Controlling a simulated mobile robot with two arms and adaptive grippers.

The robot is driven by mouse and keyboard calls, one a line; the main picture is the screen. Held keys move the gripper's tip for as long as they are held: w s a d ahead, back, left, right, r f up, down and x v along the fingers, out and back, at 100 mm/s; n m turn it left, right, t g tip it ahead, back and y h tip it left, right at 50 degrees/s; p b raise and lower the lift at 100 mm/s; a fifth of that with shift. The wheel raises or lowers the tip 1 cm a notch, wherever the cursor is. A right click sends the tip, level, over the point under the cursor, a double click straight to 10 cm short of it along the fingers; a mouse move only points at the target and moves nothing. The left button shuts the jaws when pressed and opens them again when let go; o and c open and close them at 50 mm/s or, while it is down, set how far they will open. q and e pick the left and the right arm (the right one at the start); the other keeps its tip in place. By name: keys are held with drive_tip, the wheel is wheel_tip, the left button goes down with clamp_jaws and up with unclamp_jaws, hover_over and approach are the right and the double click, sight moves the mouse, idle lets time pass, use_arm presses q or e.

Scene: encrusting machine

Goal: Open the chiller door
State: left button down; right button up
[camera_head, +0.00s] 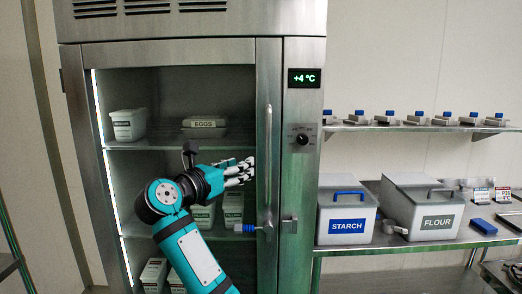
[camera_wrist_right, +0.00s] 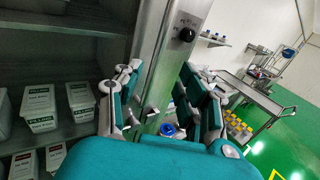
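The chiller door (camera_head: 262,75) fills the left part of the head view, its frame flush against the cabinet and looking closed. Its long vertical handle (camera_head: 267,150) runs along the door's right edge. My right gripper (camera_head: 248,170) is in front of the glass, just left of the handle. In the right wrist view its fingers (camera_wrist_right: 163,92) are spread wide with the door edge between and beyond them; contact is not visible. My left gripper is out of view.
Inside the chiller, shelves hold an eggs container (camera_head: 205,122) and several labelled tubs. To the right, a steel shelf holds a starch bin (camera_head: 346,212) and a flour bin (camera_head: 424,208). A temperature display (camera_head: 304,78) and knob (camera_head: 302,139) are right of the door.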

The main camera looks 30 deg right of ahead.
sight(267, 152)
drive_tip(key=p+x, duration=0.5)
drive_tip(key=x, duration=0.8)
drive_tip(key=shift+d+r, duration=0.1)
drive_tip(key=shift+d, duration=0.05)
drive_tip(key=shift+w+d, duration=0.25)
drive_tip(key=shift+d, duration=0.2)
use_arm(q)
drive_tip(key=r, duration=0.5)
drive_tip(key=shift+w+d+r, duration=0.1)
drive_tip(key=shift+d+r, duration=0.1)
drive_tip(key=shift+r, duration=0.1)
use_arm(e)
clamp_jaws()
